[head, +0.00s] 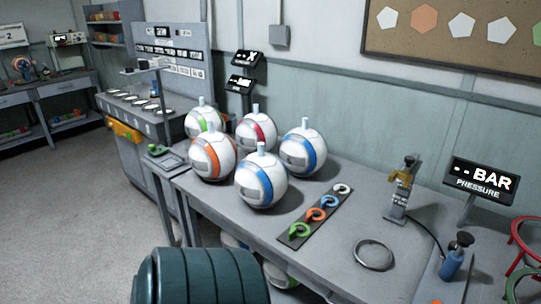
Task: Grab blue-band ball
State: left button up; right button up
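Two white balls with blue bands stand on the grey workbench (330,230). The nearer blue-band ball (261,180) is at the front of the group. The other blue-band ball (303,153) is behind it to the right. Each has a pale stem on top and a grey panel on its side. An orange-band ball (212,158), a green-band ball (203,120) and a red-band ball (257,132) stand close beside them. Neither of my grippers is in view.
A dark tray (292,237) with coloured hook-shaped pieces lies right of the balls. Farther right are a metal ring (374,255), a small stand (401,190), a blue pump (453,264) and a pressure display (480,183). A teal ribbed shape covers the bottom left; I cannot tell what it is.

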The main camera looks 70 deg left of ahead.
aim_at(261, 179)
jog(key=k+j, duration=0.1)
jog(key=j, duration=0.3)
jog(key=k+j, duration=0.15)
jog(key=j, duration=0.3)
jog(key=k+j, duration=0.1)
jog(key=j, duration=0.3)
jog(key=k+j+z, duration=0.1)
jog(key=j, duration=0.35)
jog(key=k+j, duration=0.15)
jog(key=j, duration=0.25)
jog(key=k+j, duration=0.15)
jog(key=j, duration=0.25)
jog(key=k+j, duration=0.1)
jog(key=j, duration=0.3)
jog(key=z, duration=0.05)
